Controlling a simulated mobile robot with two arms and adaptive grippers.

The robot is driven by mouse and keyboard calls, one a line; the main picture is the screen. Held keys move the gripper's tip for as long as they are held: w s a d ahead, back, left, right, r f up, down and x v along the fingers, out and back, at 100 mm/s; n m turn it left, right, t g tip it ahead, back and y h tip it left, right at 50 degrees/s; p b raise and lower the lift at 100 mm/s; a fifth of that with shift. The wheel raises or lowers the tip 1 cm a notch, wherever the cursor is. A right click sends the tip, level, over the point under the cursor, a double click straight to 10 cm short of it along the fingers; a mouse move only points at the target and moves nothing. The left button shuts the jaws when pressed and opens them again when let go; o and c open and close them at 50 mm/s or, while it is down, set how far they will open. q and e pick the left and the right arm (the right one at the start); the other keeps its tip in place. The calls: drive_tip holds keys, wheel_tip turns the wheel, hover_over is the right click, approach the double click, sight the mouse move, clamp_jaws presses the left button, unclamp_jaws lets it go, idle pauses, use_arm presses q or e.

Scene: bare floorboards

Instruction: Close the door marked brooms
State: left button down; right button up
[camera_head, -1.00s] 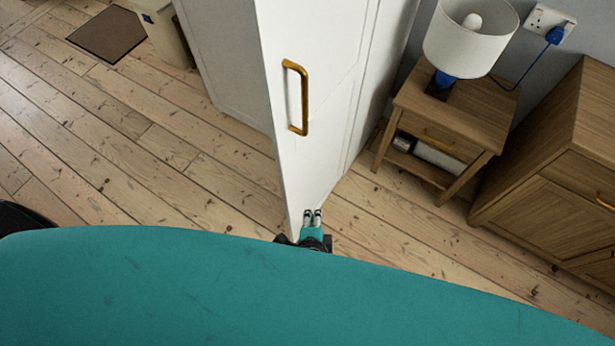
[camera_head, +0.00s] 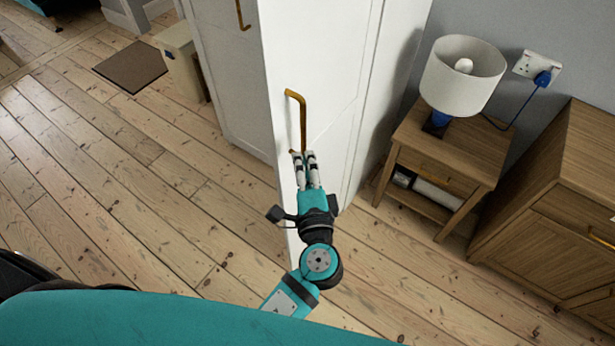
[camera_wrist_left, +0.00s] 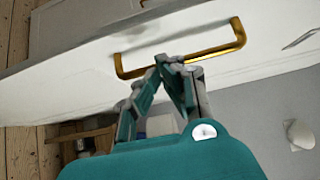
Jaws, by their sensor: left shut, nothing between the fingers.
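A white door (camera_head: 322,60) stands open, its edge toward me, with a brass bar handle (camera_head: 303,118) on its face. No lettering that I can read shows on it. My left gripper (camera_head: 305,155) is shut and empty. Its fingertips overlap the lower end of the handle in the head view; I cannot tell whether they touch. In the left wrist view the handle (camera_wrist_left: 180,58) runs across just beyond the shut fingertips (camera_wrist_left: 170,62), and the door (camera_wrist_left: 70,75) fills the area behind it. My right gripper is not in view.
A white cupboard panel with a second handle (camera_head: 242,15) stands left of the door. A bedside table (camera_head: 455,150) with a lamp (camera_head: 463,73) and a wooden cabinet (camera_head: 570,200) stand at right. A brown mat (camera_head: 130,66) lies at upper left. The floorboards at left are clear.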

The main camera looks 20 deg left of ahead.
sight(286, 136)
use_arm(q)
drive_tip(key=a, duration=0.1)
drive_tip(key=w+a+p, duration=0.1)
drive_tip(key=a, duration=0.1)
drive_tip(key=shift+w+a+p, duration=0.2)
drive_tip(key=shift+w+p, duration=0.05)
drive_tip(key=shift+p, duration=0.05)
drive_tip(key=shift+w+a, duration=0.1)
drive_tip(key=shift+a, duration=0.2)
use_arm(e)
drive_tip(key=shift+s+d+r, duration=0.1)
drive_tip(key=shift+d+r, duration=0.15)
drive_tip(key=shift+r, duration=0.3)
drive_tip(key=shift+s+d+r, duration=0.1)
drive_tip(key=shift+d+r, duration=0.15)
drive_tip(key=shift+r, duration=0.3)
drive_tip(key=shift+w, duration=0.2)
